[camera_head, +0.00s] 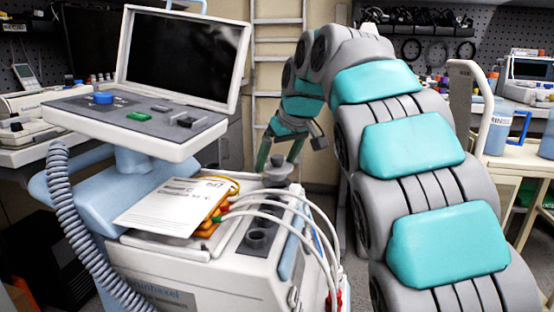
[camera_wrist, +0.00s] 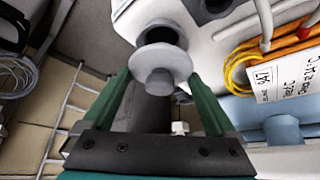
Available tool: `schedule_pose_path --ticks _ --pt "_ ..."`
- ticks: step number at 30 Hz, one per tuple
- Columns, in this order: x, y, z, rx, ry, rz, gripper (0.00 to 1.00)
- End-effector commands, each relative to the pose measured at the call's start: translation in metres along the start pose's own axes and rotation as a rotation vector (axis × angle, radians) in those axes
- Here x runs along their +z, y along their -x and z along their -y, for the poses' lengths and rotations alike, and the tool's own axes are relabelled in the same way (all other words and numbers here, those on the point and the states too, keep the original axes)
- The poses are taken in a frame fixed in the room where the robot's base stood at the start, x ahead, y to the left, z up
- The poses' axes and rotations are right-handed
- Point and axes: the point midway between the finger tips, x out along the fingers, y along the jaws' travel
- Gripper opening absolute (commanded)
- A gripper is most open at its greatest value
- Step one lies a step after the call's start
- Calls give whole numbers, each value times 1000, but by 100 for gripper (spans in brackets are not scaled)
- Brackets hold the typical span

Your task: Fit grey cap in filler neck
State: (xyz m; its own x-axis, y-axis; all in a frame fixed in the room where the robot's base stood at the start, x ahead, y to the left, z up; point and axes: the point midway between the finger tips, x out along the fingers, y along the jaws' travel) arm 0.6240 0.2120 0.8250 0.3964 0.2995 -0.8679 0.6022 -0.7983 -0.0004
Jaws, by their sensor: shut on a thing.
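The grey cap (camera_wrist: 160,66), a round disc with a knob, is held between the green fingers of my gripper (camera_wrist: 158,80) in the wrist view. In the head view the cap (camera_head: 277,170) is below my gripper (camera_head: 278,163), at the far end of the machine's top. A filler neck (camera_wrist: 161,35) with a dark opening shows just beyond the cap in the wrist view, partly covered by it. I cannot tell whether the cap touches this neck. In the head view, another dark neck (camera_head: 256,239) stands nearer on the dark panel.
White hoses (camera_head: 300,215) and orange connectors (camera_head: 211,220) lie close to the panel. A printed sheet (camera_head: 175,205) rests on the machine's top, left of the necks. The screen (camera_head: 180,57) and its control panel (camera_head: 125,118) rise at the left. A ladder (camera_head: 277,55) stands behind.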

Motion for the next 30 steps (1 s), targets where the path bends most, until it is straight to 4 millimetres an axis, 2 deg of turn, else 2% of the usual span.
schedule_pose_path --ticks 30 --pt "10 -18 0 -1 0 1 10"
